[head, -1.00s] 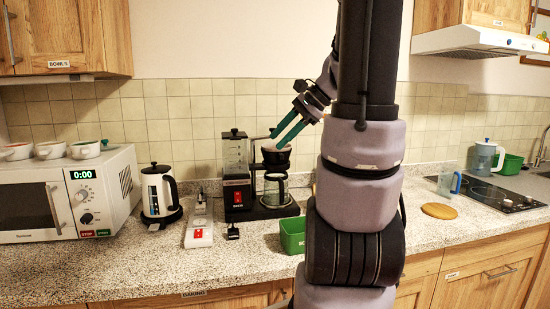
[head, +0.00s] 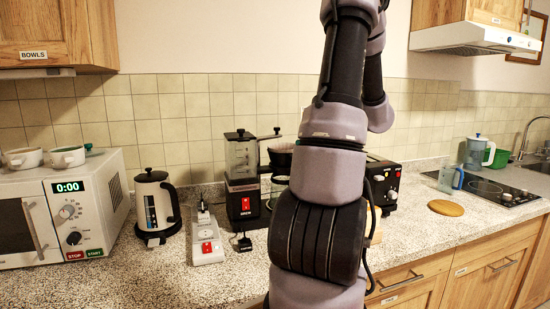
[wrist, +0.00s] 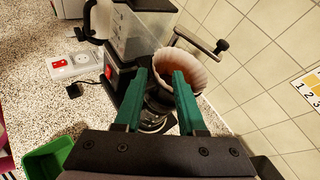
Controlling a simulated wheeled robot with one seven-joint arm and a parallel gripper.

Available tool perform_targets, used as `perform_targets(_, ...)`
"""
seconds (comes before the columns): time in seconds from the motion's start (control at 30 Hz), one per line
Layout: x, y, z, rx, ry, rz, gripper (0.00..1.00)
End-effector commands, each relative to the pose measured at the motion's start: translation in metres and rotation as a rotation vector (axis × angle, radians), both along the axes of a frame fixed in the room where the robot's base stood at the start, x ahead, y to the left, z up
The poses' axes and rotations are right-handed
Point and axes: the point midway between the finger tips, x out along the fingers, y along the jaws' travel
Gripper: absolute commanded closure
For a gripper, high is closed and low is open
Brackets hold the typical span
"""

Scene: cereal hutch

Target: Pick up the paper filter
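The paper filter (wrist: 202,76) is a pale, fluted cone with a brown inside. In the wrist view it stands at the coffee maker, just past my fingertips and partly hidden by the right finger. My gripper (wrist: 160,76) has two green fingers, spread apart with a gap between them. The filter shows in and beyond this gap; I cannot tell whether a finger touches it. In the head view my arm hides the gripper, and the filter cannot be made out at the coffee maker's dark basket (head: 281,157).
A green bin (wrist: 47,158) lies lower left. A power strip (head: 207,240), kettle (head: 155,205) and microwave (head: 60,215) stand left. A toaster (head: 383,182) stands right.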

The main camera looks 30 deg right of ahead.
Motion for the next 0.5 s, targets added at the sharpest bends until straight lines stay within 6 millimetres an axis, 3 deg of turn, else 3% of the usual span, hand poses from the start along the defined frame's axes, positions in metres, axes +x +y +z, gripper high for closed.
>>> perform_targets(0.2,0.028,0.018,-0.014,0.001,0.003,0.005,0.6)
perform_targets(0.5,0.049,0.032,-0.025,0.001,0.003,0.005,0.6)
